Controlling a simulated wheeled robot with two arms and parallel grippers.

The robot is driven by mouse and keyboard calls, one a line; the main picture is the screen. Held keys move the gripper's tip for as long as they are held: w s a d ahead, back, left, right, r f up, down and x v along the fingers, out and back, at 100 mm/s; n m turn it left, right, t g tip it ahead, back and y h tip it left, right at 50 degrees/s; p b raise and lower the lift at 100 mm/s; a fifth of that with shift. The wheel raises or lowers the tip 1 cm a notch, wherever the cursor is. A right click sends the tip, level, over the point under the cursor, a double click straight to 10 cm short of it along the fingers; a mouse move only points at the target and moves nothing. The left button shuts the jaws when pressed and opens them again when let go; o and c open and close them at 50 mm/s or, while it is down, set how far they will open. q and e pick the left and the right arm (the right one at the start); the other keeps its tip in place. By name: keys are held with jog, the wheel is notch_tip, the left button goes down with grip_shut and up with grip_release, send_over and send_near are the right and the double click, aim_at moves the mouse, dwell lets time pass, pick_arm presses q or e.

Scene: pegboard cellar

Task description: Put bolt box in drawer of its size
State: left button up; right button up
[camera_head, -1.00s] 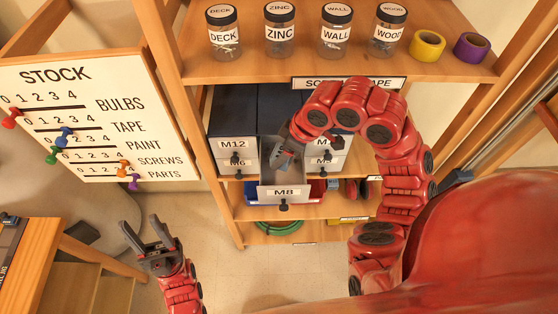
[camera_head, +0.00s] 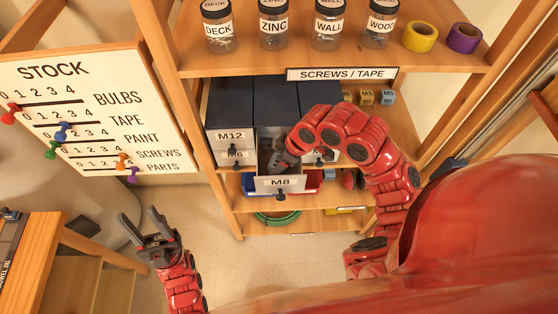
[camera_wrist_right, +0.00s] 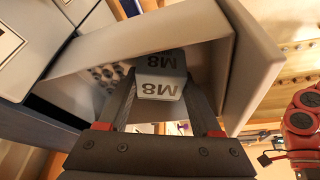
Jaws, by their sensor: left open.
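The M8 drawer (camera_head: 281,184) is pulled out of the dark drawer cabinet (camera_head: 276,105), below the shelf sign. A small grey bolt box (camera_wrist_right: 160,76) labelled M8, upside down in the right wrist view, is between the fingers of my right gripper (camera_wrist_right: 161,92). The fingers meet its sides, and the box is inside the open drawer's walls; whether it touches the floor I cannot tell. In the head view my right gripper (camera_head: 280,160) reaches down into the drawer and mostly hides the box. My left gripper (camera_head: 146,228) is open and empty, low at the left.
M12 (camera_head: 231,136) and other drawers are closed around the open one. Small labelled boxes (camera_head: 376,97) stand right of the cabinet. Jars (camera_head: 328,28) and tape rolls (camera_head: 420,37) fill the upper shelf. A stock board (camera_head: 90,115) is at left, a wooden bench (camera_head: 30,260) below it.

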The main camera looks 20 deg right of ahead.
jog(key=o, duration=0.4)
jog(key=shift+s, duration=0.1)
jog(key=shift+r, duration=0.25)
jog(key=shift+d+r, duration=0.2)
jog(key=shift+r, duration=0.15)
jog(key=v, duration=1.1)
jog(key=shift+s+a, duration=0.1)
jog(key=shift+s, duration=0.1)
